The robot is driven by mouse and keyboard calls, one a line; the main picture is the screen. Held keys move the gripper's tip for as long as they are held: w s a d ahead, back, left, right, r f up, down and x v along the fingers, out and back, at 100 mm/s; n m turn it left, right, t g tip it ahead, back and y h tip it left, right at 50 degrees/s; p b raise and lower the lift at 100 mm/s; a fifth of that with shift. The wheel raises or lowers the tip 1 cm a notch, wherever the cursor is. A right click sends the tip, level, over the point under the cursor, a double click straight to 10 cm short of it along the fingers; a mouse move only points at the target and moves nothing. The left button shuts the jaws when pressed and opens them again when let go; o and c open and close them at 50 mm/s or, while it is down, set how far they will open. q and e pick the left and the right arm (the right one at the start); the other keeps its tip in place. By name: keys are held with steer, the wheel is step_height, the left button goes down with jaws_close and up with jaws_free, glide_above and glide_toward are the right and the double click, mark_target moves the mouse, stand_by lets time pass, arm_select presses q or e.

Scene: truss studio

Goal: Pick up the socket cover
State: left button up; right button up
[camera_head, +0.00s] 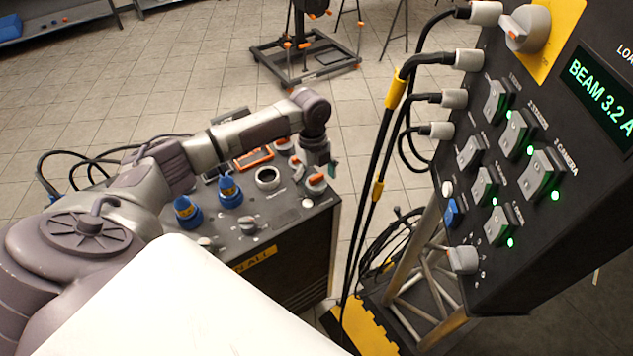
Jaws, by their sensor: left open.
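I cannot tell for sure which piece is the socket cover. My left gripper (320,168) points down at the case's right end, just above a grey knob with an orange tip (316,184). It is small and partly hidden by its own wrist; it is open, with nothing seen in it. My right gripper is not in view.
A tall control panel (520,215) with switches, green lights and a display stands at the right. Black cables (375,160) hang from its connectors between panel and case. A dark wheeled stand (305,60) is behind. Tiled floor is open at the back left.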

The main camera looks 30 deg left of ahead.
arm_select(q)
steer(key=c, duration=1)
steer(key=shift+c, duration=0.2)
